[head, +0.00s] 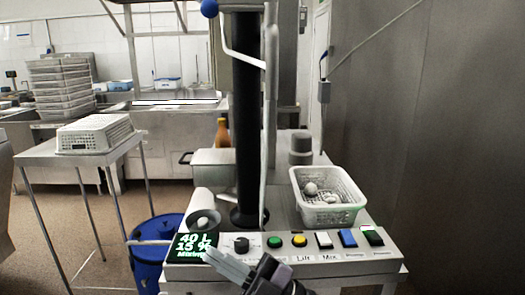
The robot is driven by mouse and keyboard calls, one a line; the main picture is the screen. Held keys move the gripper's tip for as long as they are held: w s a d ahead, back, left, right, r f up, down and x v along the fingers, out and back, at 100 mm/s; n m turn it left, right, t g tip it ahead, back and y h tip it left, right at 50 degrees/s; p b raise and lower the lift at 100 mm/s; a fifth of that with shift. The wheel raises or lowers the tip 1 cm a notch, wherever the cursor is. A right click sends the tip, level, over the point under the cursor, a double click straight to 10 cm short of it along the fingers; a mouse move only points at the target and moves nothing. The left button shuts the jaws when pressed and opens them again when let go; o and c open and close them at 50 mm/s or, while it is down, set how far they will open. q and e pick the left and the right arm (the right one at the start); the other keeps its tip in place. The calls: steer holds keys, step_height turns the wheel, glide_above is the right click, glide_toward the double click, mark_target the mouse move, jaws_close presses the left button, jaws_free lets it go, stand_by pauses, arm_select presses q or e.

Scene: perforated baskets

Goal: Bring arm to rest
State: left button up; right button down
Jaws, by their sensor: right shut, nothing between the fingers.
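My right gripper (212,254) comes in at the bottom of the head view, its fingers pointing up and to the left. It is shut and empty. My left gripper is not in view.
The machine's front panel (219,257) has several buttons and switches. A white perforated basket (331,216) with pale rounded items stands on its right side. A blue bin (149,271) is at lower left. A side table holds an upturned white basket (95,136).

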steer(key=d+f+m+t+h, duration=1.1)
steer(key=d+f+m+h, duration=0.35)
steer(key=f+m, duration=0.4)
steer(key=s+d+f+m+g+h, duration=0.4)
steer(key=s+d+f+g+h, duration=0.2)
steer(key=s+d+f, duration=0.6)
steer(key=s+f, duration=0.3)
steer(key=s, duration=0.1)
steer(key=shift+s+d+f, duration=0.15)
steer(key=shift+s, duration=0.05)
